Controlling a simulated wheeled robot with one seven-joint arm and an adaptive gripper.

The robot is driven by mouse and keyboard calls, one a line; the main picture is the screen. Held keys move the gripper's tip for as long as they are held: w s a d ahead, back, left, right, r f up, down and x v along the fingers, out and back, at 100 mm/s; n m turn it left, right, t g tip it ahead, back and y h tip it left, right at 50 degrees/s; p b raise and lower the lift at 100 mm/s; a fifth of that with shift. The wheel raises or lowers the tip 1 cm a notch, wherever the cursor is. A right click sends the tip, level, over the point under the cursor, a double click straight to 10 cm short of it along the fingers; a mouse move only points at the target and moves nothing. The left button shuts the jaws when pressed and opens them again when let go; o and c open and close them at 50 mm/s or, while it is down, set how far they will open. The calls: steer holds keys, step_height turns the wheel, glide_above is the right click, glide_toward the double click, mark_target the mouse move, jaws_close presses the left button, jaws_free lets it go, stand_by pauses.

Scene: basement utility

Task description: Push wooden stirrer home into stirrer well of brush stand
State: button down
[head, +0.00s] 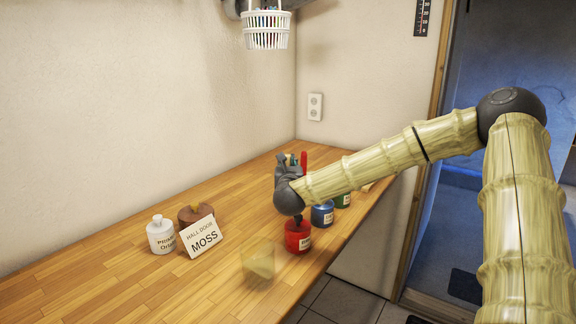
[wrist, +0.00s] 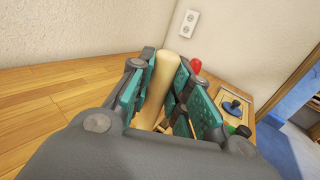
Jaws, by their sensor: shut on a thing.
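My gripper (head: 288,164) is over the far part of the wooden bench, and my arm's end hides much of what is there. In the wrist view my gripper (wrist: 168,100) has its teal pads shut on the wooden stirrer (wrist: 164,78), a pale, smooth stick that leans slightly. The stirrer's lower end is hidden between the fingers, so I cannot tell how deep it sits in any well. A red upright handle (head: 304,160) stands just right of the gripper; its red tip also shows in the wrist view (wrist: 196,66). The brush stand itself is not clearly visible.
Red (head: 298,236), blue (head: 322,214) and green (head: 343,200) paint pots line the bench's right side. A white bottle (head: 161,236), a brown pot (head: 194,214) and a "HALL DOOR MOSS" card (head: 202,236) stand left. A white basket (head: 266,30) hangs above. The left bench is mostly clear.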

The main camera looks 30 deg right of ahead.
steer(key=shift+f+b, duration=0.6)
steer(key=c, duration=1.3)
jaws_free()
steer(key=shift+o, duration=0.2)
steer(key=v, duration=1.2)
